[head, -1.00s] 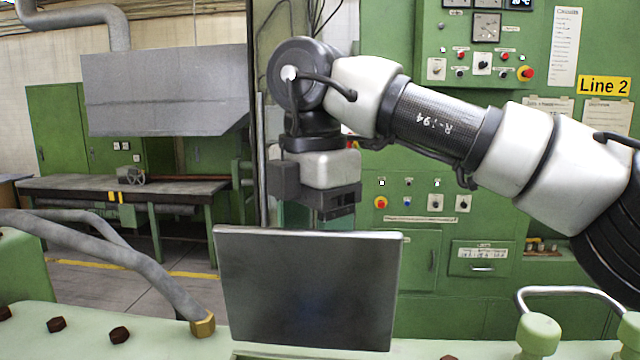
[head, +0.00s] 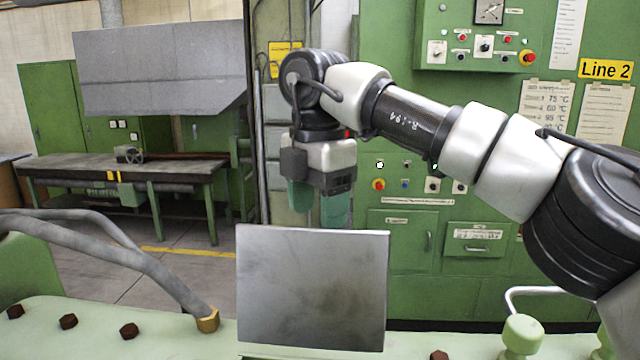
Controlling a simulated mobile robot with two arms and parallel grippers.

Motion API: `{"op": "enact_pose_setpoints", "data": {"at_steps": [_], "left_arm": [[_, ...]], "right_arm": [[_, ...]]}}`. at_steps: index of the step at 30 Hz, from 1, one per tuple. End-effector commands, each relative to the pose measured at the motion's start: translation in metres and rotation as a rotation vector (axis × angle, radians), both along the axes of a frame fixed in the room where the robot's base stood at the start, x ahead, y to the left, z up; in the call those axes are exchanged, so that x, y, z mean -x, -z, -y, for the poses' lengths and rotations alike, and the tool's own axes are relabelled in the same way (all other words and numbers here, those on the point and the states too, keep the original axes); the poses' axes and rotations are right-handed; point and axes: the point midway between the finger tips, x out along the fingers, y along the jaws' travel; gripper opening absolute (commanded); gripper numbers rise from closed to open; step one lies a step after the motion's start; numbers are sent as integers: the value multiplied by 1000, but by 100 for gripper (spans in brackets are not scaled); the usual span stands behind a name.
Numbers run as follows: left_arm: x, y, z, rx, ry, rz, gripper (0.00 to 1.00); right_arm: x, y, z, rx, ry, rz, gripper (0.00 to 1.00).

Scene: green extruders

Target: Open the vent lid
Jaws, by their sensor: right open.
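The vent lid (head: 312,290) is a flat grey metal plate standing close to upright on the pale green machine top, its broad face toward me. My right gripper (head: 320,212) points down just behind and above the lid's top edge. Its two green fingers are apart and nothing shows between them. The fingertips come close to the top edge; whether they touch the lid I cannot tell. The vent opening is not clearly visible. My left gripper is not in view.
Grey hoses with a brass fitting (head: 208,320) lie left of the lid. Dark bolts (head: 68,321) dot the machine top. A metal handle (head: 565,292) and a green knob (head: 523,333) stand at right. A green control cabinet (head: 420,215) fills the background.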

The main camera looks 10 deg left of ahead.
Motion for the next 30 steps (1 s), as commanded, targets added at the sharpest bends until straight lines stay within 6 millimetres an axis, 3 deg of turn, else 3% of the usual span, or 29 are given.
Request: {"op": "enact_pose_setpoints", "data": {"at_steps": [15,30], "left_arm": [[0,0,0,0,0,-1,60],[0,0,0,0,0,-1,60]], "right_arm": [[-33,-8,0,1,2,-1,61],[-34,-8,0,1,0,-1,61]]}}
